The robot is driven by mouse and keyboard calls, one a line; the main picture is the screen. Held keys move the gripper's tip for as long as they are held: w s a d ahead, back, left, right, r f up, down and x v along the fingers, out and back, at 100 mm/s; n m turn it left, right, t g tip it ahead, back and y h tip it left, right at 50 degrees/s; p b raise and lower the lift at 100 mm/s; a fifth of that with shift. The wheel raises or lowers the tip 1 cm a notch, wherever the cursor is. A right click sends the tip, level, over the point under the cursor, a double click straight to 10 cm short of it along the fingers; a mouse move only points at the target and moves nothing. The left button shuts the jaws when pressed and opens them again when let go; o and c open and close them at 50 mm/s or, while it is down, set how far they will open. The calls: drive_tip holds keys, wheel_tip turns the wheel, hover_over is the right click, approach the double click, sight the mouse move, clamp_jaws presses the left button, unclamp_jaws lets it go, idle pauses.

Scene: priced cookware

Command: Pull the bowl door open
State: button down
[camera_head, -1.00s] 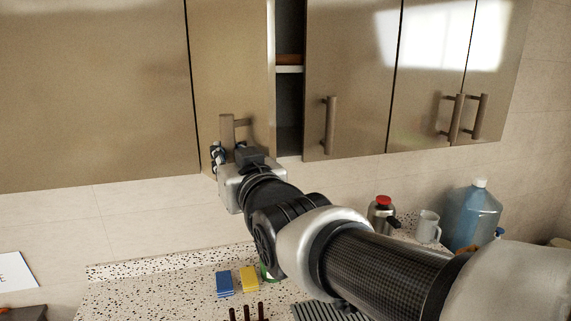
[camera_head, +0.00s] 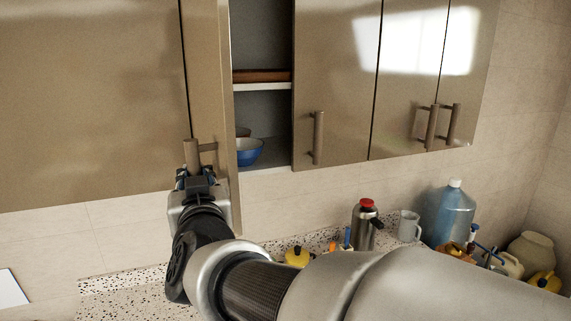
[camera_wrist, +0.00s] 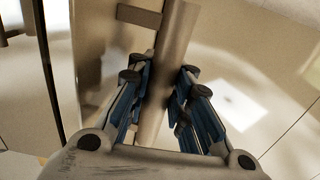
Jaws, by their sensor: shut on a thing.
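The bowl door (camera_head: 211,80) is a tan wall-cabinet door standing ajar, with its edge swung out toward me. Behind it a blue bowl (camera_head: 247,151) shows on the lower shelf, partly hidden by the door's edge. The door's bar handle (camera_head: 192,155) is low on its face. My gripper (camera_head: 196,178) is shut on this handle. In the wrist view the handle (camera_wrist: 160,100) runs between the two fingers of my gripper (camera_wrist: 160,95). The fingers hide part of the handle in the head view.
A closed cabinet door (camera_head: 335,80) with its own handle is right of the opening. A brown item (camera_head: 262,76) lies on the upper shelf. On the counter below stand a red-topped flask (camera_head: 366,225), a mug (camera_head: 409,226) and a blue jug (camera_head: 448,214).

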drive_tip(key=shift+s+a+f+m+h+p, duration=0.1)
drive_tip(key=shift+s+a+m+h+p, duration=0.1)
drive_tip(key=shift+a+h+p, duration=0.35)
drive_tip(key=shift+s+a+f+m+h+p, duration=0.1)
drive_tip(key=shift+s+a+m+h+p, duration=0.15)
drive_tip(key=shift+p, duration=0.45)
drive_tip(key=shift+w+a, duration=0.1)
drive_tip(key=shift+a, duration=0.05)
drive_tip(key=c, duration=1.9)
unclamp_jaws()
drive_tip(key=shift+o, duration=1.1)
drive_tip(key=shift+s+r+t, duration=0.25)
drive_tip(key=shift+s+t, duration=0.05)
drive_tip(key=shift+s, duration=0.05)
drive_tip(key=shift+o, duration=1.2)
drive_tip(key=shift+w, duration=0.25)
